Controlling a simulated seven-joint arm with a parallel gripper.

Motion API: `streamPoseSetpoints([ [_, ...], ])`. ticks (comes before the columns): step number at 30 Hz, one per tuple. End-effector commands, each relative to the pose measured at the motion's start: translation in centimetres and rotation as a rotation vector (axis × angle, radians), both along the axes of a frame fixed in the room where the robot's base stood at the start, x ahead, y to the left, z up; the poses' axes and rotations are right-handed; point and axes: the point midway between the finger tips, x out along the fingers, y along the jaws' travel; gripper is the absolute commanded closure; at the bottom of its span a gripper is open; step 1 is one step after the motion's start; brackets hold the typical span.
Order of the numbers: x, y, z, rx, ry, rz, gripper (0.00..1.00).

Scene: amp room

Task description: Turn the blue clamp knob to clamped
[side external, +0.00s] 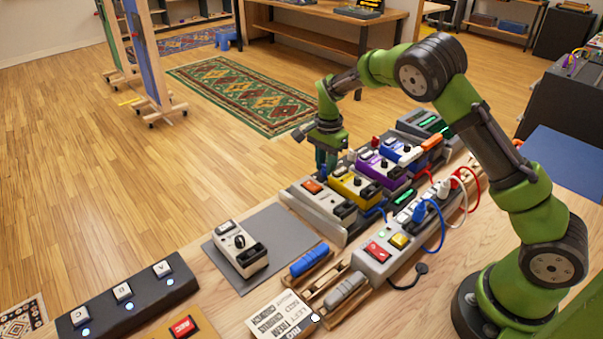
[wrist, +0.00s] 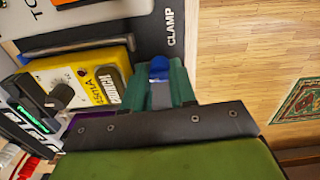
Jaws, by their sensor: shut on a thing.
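The blue clamp knob (wrist: 158,67) shows in the wrist view between the two green fingers of my gripper (wrist: 158,85), near the right edge of the dark board (wrist: 150,38). The printed word CLAMP (wrist: 170,25) is on the board just above it. My gripper is shut on the knob. In the side external view my gripper (side external: 325,160) points down at the far edge of the pedal row. Which setting the knob is turned to cannot be told.
A yellow pedal (side external: 355,187) sits close beside my gripper, with purple (side external: 381,167) and blue (side external: 403,151) pedals farther along. A white pedal (side external: 240,247) stands apart on a grey mat (side external: 292,238). A power strip (side external: 385,255) with cables lies nearer my base. Open floor lies beyond the table.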

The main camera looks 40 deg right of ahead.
Motion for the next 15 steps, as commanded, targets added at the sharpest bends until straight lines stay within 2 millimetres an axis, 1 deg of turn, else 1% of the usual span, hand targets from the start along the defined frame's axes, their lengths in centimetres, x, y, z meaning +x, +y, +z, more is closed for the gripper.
streamPoseSetpoints([
  [6, 0.04, -0.06, 0.19, -0.001, -0.002, -0.065, 1.0],
  [15, 0.04, -0.06, 0.19, 0.0, -0.002, -0.085, 1.0],
])
